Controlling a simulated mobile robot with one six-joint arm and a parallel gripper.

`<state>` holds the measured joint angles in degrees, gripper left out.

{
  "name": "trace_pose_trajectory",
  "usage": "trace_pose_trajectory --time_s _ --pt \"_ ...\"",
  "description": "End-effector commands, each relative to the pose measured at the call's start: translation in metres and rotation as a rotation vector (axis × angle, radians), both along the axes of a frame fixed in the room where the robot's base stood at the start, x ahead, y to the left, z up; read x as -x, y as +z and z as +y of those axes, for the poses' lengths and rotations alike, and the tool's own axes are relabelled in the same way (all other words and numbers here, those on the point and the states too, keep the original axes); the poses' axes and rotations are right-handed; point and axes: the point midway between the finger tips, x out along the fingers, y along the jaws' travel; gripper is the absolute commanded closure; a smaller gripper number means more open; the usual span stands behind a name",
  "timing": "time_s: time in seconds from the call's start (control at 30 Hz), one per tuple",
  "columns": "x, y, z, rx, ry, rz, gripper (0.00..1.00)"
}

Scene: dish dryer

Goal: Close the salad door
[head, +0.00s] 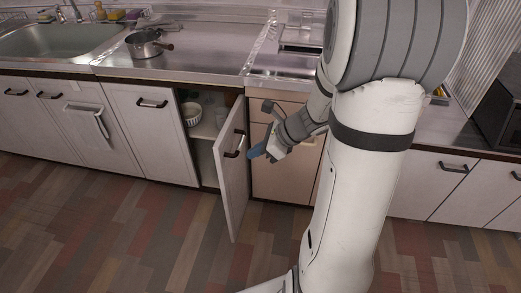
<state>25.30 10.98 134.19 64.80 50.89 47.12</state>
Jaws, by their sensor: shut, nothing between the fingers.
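One white cabinet door (231,185) under the counter stands wide open, swung out toward the room, with a dark handle (236,144) on its face. Of the doors in view, only this one is open; no label marks it as the salad door. The cabinet opening (205,150) shows to its left, with a white bowl (192,114) on the shelf inside. My gripper (256,152) is shut and empty, with blue fingertips, just right of the open door near the handle. I cannot tell whether it touches the door.
A beige drawer front (285,182) lies behind my gripper. A pot (145,45) stands on the steel counter (205,60), with a sink (60,40) at the left. A towel (88,122) hangs on another door. The wooden floor (120,235) in front is clear.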

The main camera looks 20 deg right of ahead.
Motion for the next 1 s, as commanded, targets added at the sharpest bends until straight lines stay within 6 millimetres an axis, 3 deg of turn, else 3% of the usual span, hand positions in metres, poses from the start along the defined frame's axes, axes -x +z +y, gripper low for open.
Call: trace_pose_trajectory --time_s 0.03,0.23,0.53,1.0 --pt "-0.004 -0.013 0.008 0.0 0.005 0.002 1.0" --pt "-0.02 -0.042 0.033 0.001 0.006 0.001 1.0" --pt "-0.039 -0.036 0.06 0.003 0.004 -0.002 1.0" --pt "-0.041 -0.035 0.062 0.002 -0.003 -0.002 1.0"
